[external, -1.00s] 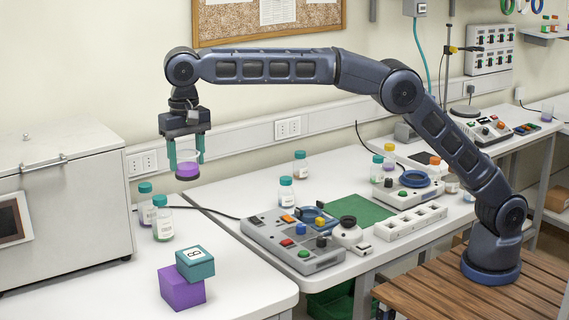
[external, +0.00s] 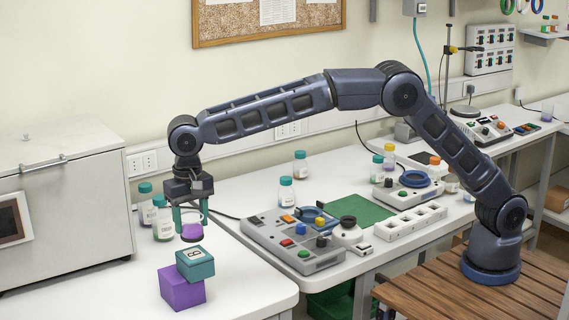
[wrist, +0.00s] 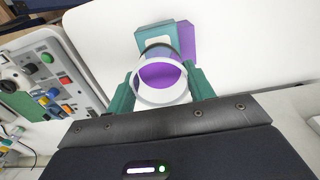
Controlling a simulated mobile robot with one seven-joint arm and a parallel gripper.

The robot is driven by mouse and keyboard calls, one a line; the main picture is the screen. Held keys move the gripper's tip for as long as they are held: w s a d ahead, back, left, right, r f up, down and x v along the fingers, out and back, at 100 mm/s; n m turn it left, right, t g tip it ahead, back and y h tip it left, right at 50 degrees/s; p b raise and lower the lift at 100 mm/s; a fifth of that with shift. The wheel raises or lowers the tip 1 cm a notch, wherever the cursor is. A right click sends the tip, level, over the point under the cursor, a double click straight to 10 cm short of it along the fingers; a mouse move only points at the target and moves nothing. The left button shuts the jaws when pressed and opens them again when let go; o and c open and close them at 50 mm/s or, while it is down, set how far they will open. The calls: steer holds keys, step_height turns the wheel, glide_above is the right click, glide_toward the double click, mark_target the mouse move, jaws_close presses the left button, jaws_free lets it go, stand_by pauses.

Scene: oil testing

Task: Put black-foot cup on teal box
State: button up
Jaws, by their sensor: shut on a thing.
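The black-foot cup (external: 192,231) is a clear cup with purple contents. My gripper (external: 190,213) is shut on it and holds it upright, just above the teal box. The teal box (external: 196,268) has a white label and sits on top of a purple box (external: 181,289) on the left table. In the wrist view the cup (wrist: 162,79) is between the teal fingers of my gripper (wrist: 161,88). The teal box (wrist: 148,38) shows partly behind it, with the purple box (wrist: 186,40) beyond. The cup's foot is mostly hidden in the wrist view.
Teal-capped bottles (external: 163,222) stand close behind the cup, by the grey cabinet (external: 70,215). A button panel (external: 293,242) is on the neighbouring table to the right. The left table (external: 240,285) is clear in front and right of the boxes.

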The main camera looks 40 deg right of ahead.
mark_target(192, 234)
steer(key=shift+f, duration=2.05)
steer(key=shift+f, duration=0.15)
steer(key=o, duration=1)
step_height(192, 234, up, 12)
steer(key=shift+r, duration=0.15)
